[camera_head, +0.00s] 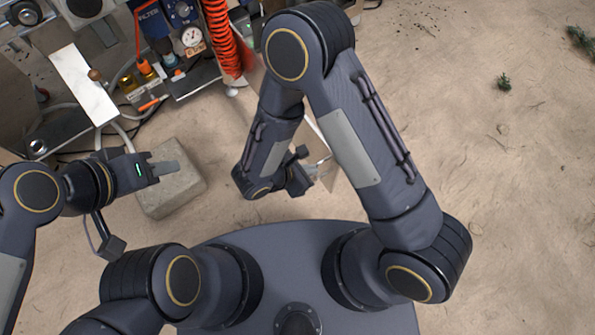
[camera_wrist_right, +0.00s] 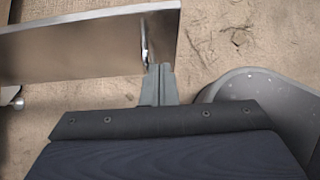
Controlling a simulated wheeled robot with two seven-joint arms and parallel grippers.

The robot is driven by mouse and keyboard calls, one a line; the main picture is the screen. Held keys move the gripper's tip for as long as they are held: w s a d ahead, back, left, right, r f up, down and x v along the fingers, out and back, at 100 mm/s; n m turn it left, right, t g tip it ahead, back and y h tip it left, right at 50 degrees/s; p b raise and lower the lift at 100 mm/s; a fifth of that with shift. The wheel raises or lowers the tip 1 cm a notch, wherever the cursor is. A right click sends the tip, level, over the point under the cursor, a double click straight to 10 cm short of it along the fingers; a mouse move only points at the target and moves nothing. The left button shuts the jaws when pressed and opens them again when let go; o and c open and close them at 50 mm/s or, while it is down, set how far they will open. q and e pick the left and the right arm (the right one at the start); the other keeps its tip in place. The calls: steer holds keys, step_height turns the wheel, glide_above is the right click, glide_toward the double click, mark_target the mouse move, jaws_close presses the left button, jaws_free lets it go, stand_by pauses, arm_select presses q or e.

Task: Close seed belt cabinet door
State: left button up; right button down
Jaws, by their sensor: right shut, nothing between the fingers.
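The cabinet door is a flat metal panel seen nearly edge-on in the head view (camera_head: 329,179), standing out from the machine and partly hidden by my right arm. In the right wrist view the door (camera_wrist_right: 75,48) crosses the upper left, with a thin bar handle (camera_wrist_right: 147,42) near its right end. My right gripper (camera_head: 312,172) is beside the door. Its fingers (camera_wrist_right: 159,82) are shut and empty, with the tips close to the lower end of the handle; I cannot tell whether they touch. My left gripper (camera_head: 170,167) hangs over a stone block, away from the door; its finger opening is unclear.
The grey stone block (camera_head: 165,197) lies on the sandy ground. The machine with a gauge (camera_head: 192,37), a red coiled hose (camera_head: 222,38) and a white plate (camera_head: 84,84) fills the upper left. The ground at the right is mostly clear.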

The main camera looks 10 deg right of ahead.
mark_target(332, 161)
steer(key=shift+w+d+f+b, duration=0.1)
steer(key=shift+w+d, duration=0.25)
steer(key=shift+d, duration=0.35)
steer(key=shift+w+d+f+b, duration=0.15)
steer(key=shift+w+d, duration=0.25)
steer(key=shift+d, duration=0.3)
steer(key=shift+w+d+f+b, duration=0.1)
steer(key=shift+w+d, duration=0.25)
steer(key=shift+d, duration=0.35)
